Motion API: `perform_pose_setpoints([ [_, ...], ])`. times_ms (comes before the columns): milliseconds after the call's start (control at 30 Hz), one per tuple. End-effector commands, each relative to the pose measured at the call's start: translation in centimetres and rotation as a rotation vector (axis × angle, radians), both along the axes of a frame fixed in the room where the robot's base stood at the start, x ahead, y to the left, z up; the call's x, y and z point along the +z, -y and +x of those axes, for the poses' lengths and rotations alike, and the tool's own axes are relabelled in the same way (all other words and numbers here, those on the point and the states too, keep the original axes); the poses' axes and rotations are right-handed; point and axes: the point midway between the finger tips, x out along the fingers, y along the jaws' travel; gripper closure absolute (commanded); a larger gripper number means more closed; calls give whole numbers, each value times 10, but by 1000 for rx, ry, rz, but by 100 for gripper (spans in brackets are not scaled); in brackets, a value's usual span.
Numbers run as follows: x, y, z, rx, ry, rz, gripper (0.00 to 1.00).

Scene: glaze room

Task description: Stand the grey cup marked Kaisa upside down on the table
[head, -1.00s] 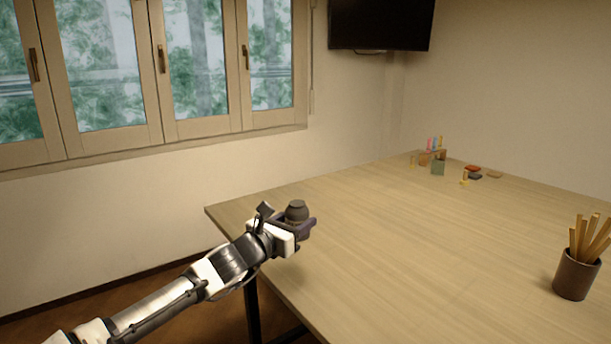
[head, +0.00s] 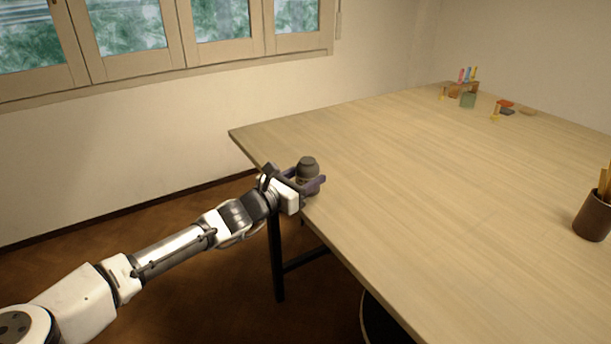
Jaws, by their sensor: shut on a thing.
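The grey cup (head: 307,164) is held at the table's left edge, near the far left corner. It looks roughly upright along its axis, with a narrower dark end on top. I cannot tell for sure whether that end is its foot or its mouth. No name is readable on it. My gripper (head: 304,181) is shut on the cup, and its purple fingers hide the lower part. I cannot tell whether the cup touches the table (head: 400,190) or hangs just above it.
A brown pot with wooden sticks (head: 592,217) stands at the right. A green block (head: 467,100), a small rack with coloured sticks (head: 460,88) and flat coloured pieces (head: 505,104) lie at the back. The table's middle is clear. A dark round thing (head: 377,322) is below the edge.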

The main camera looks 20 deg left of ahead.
Motion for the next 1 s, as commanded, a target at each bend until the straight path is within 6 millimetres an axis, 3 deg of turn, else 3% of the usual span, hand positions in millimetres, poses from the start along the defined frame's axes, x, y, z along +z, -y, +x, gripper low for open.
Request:
perform_pose_setpoints([
  [667,-7,0,0,0,1,-1,70],
  [700,-6,0,0,0,1,-1,44],
  [867,-6,0,0,0,0,0,24],
  [1000,-6,0,0,0,0,0,24],
])
